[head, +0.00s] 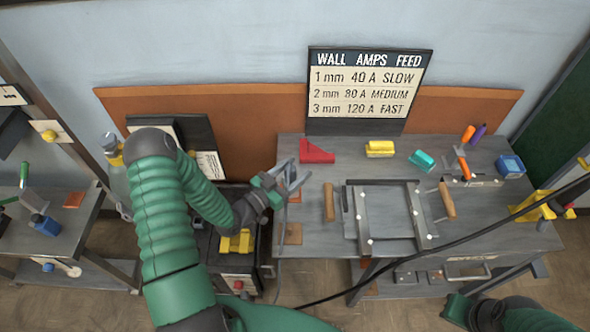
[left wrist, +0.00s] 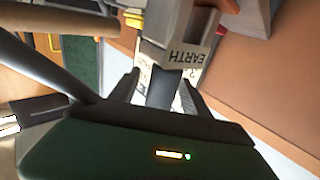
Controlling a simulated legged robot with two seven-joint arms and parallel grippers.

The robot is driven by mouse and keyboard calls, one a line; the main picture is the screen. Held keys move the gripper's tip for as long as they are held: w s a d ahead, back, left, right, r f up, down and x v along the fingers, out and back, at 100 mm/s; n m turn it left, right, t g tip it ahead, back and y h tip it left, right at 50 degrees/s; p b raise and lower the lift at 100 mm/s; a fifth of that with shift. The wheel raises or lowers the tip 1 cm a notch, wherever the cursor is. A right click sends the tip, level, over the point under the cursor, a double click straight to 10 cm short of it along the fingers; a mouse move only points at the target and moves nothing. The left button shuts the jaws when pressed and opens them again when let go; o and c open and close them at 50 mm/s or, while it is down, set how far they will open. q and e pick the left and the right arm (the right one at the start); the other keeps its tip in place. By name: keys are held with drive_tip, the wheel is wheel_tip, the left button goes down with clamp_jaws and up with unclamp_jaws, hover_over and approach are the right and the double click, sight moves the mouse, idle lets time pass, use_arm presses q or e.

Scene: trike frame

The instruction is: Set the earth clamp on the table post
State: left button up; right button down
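The earth clamp (head: 292,178) is a grey piece with splayed jaws and handles, at the left end of the welding table (head: 300,258). In the left wrist view the clamp (left wrist: 180,38) carries a pale tag reading EARTH. My left gripper (head: 268,188) is shut on the clamp, with a dark finger on each side of it in the left wrist view (left wrist: 160,90). The clamp is held by the table's left edge. I cannot pick out the table post; the clamp and gripper may hide it. My right gripper (head: 460,310) is low at the right, away from the table, its fingers unclear.
A grey frame (head: 362,215) lies mid-table between wooden-handled tools. A red magnet square (head: 317,152), yellow block (head: 380,149) and teal block (head: 422,160) stand behind it. A black cable (head: 440,242) crosses the front right. A welder cart (head: 238,262) stands left of the table.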

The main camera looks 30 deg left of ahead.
use_arm(q)
drive_tip(key=shift+f, duration=0.1)
drive_tip(key=shift+s+a, duration=0.15)
drive_tip(key=shift+s, duration=0.15)
drive_tip(key=v, duration=1.6)
drive_tip(key=w+f+m+g+y+p, duration=0.15)
drive_tip(key=w+g+y, duration=0.25)
drive_tip(key=w+g, duration=0.45)
drive_tip(key=s+d+r+n+g+p, duration=0.1)
drive_tip(key=s+d+r+n+g, duration=0.1)
drive_tip(key=s+d+r, duration=0.3)
drive_tip(key=s+d+r+n+g+p, duration=0.1)
drive_tip(key=s+d+r+g, duration=0.3)
drive_tip(key=d, duration=0.6)
drive_tip(key=shift+s+d+r+n, duration=0.25)
drive_tip(key=shift+s+r+n, duration=0.15)
drive_tip(key=shift+s+n, duration=0.3)
